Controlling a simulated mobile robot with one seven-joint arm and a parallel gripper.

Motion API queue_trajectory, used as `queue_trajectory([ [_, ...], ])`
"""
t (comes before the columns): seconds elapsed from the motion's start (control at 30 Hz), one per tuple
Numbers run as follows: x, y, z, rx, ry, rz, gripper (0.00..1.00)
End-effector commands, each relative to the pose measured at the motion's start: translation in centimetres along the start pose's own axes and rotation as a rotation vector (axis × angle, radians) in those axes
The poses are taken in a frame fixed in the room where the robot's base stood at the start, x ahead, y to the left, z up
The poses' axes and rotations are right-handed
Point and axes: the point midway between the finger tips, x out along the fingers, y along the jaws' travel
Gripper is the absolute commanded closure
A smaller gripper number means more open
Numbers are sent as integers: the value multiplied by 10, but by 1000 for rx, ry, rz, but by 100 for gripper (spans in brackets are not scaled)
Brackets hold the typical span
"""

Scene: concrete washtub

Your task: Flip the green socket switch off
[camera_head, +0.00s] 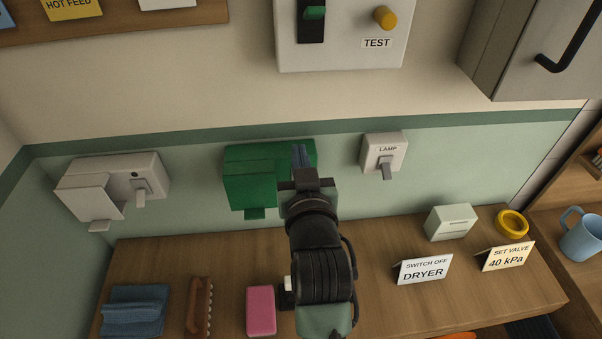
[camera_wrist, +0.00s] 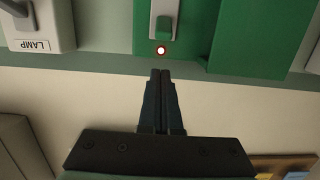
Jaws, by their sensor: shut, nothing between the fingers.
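The green socket (camera_head: 262,180) is on the wall behind the bench, with a boxy cover on its left half. My gripper (camera_head: 300,155) is in front of its right part and hides the switch in the head view. In the wrist view, which is upside down, the green socket (camera_wrist: 225,35) is at the top. Its switch (camera_wrist: 163,27) shows as a light grey strip with a green piece. A small indicator light (camera_wrist: 161,50) beside it glows. My gripper (camera_wrist: 160,75) is shut and empty, its tips just short of the light in the picture; contact cannot be told.
A white socket (camera_head: 143,180) is to the left and a LAMP switch (camera_head: 384,153) to the right. A TEST panel (camera_head: 340,50) is above. The bench below holds a pink block (camera_head: 261,311), a blue cloth (camera_head: 135,311), and a SWITCH OFF DRYER card (camera_head: 424,269).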

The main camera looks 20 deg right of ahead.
Motion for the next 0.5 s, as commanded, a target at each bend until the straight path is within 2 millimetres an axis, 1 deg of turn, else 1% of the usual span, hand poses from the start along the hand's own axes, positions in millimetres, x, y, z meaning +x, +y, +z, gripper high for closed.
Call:
queue_trajectory([
  [0.03, -5, 0, 13, 0, -13, 0, 100],
  [0.2, -12, 0, 30, 0, -9, 0, 100],
  [0.3, -14, 0, 35, 0, -8, 0, 100],
  [0.5, -14, 0, 36, 0, -6, 0, 100],
])
